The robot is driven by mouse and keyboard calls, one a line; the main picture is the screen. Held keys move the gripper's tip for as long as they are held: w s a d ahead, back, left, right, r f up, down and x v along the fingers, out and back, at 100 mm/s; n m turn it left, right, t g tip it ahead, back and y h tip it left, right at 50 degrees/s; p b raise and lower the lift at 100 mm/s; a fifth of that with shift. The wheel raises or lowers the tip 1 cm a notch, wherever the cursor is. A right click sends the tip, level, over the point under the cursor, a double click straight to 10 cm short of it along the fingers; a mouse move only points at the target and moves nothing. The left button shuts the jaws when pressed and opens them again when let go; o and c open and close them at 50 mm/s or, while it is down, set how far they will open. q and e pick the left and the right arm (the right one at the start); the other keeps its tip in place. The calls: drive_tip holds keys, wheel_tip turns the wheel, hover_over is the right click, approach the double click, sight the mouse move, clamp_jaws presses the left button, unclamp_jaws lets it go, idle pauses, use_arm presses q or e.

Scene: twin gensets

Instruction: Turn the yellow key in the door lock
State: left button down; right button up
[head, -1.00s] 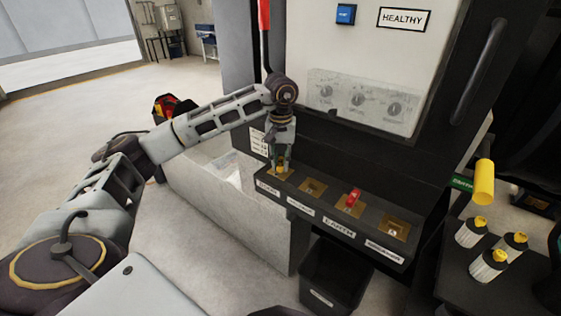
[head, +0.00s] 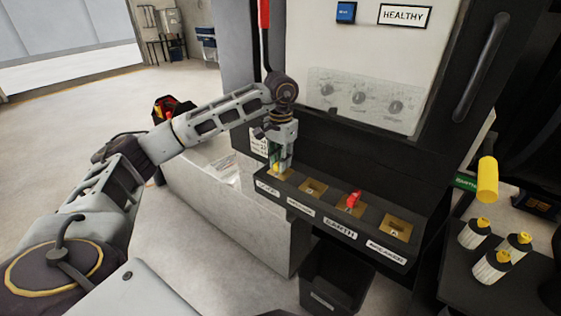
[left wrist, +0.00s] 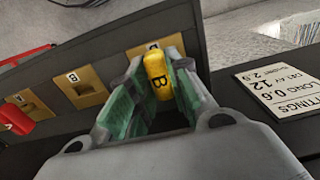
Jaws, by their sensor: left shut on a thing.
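The yellow key (left wrist: 158,82), marked B, sits at the door lock plate (left wrist: 141,50) at the left end of the dark lock panel. In the head view the yellow key (head: 277,169) shows only as a small patch below the fingers. My left gripper (head: 281,168) points down over this lock. In the left wrist view its green-padded fingers (left wrist: 158,88) stand on both sides of the key, shut on it. The right gripper is not in view.
A red key (head: 354,199) stands in the EARTH lock, and two other brass plates (head: 313,188) are empty. A black bin (head: 335,278) stands below. Yellow-topped cylinders (head: 490,266) stand at right. The grey cabinet (head: 370,60) rises behind.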

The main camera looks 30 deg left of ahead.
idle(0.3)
use_arm(q)
drive_tip(key=c, duration=1.3)
unclamp_jaws()
drive_tip(key=shift+o, duration=0.2)
